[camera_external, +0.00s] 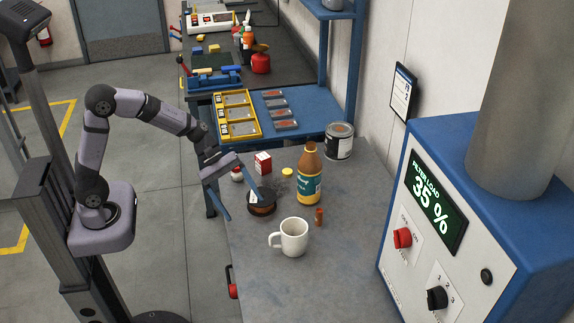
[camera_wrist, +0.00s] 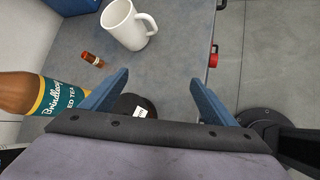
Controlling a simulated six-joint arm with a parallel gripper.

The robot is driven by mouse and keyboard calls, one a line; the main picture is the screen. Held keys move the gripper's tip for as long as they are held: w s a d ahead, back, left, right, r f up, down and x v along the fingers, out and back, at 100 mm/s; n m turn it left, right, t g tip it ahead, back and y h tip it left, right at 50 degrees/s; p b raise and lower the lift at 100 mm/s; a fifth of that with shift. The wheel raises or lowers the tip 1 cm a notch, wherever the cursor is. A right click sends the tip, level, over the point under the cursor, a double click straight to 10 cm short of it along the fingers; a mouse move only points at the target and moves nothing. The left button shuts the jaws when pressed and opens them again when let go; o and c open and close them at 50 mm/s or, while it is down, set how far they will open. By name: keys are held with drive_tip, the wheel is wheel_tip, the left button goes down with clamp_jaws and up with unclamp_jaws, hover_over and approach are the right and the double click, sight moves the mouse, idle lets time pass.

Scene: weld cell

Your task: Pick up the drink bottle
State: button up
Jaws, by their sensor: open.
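The drink bottle (camera_external: 309,183) stands upright on the grey worktable (camera_external: 340,270) in the external view. It is brown with a teal and yellow label. In the wrist view the bottle (camera_wrist: 28,95) is at the left edge, partly cut off, outside my left finger. My gripper (camera_external: 243,208) is open and empty, to the left of the bottle and apart from it. In the wrist view the two blue fingers of my gripper (camera_wrist: 160,80) are spread wide, with nothing held between them.
A dark round object (camera_external: 262,208) is close by my fingers. A red-and-white box (camera_external: 263,163) and a can (camera_external: 339,141) are behind. The front table area is clear.

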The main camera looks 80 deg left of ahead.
sight(320, 172)
drive_tip(key=w+a+r+n+t, duration=0.1)
drive_tip(key=w+n, duration=0.1)
drive_tip(key=w, duration=0.1)
drive_tip(key=w+a+r+n+t, duration=0.1)
drive_tip(key=w+n, duration=0.1)
drive_tip(key=w, duration=0.1)
drive_tip(key=w+a+r+n+t+h, duration=0.1)
drive_tip(key=w, duration=0.2)
drive_tip(key=shift+a+r+n+t+b, duration=0.3)
drive_tip(key=shift+n+t+b, duration=0.1)
drive_tip(key=w+a+r+n+t+h+b, duration=0.25)
drive_tip(key=w+a+r+n+t, duration=0.3)
drive_tip(key=w, duration=0.45)
drive_tip(key=shift+f+p, duration=0.75)
drive_tip(key=shift+f, duration=2.4)
drive_tip(key=shift+t+y, duration=0.25)
drive_tip(key=shift+p+x, duration=0.85)
drive_tip(key=shift+x, duration=1.95)
drive_tip(key=c, duration=1.5)
drive_tip(key=shift+r, duration=0.3)
drive_tip(key=shift+r+b, duration=1.2)
drive_tip(key=shift+r, duration=3.5)
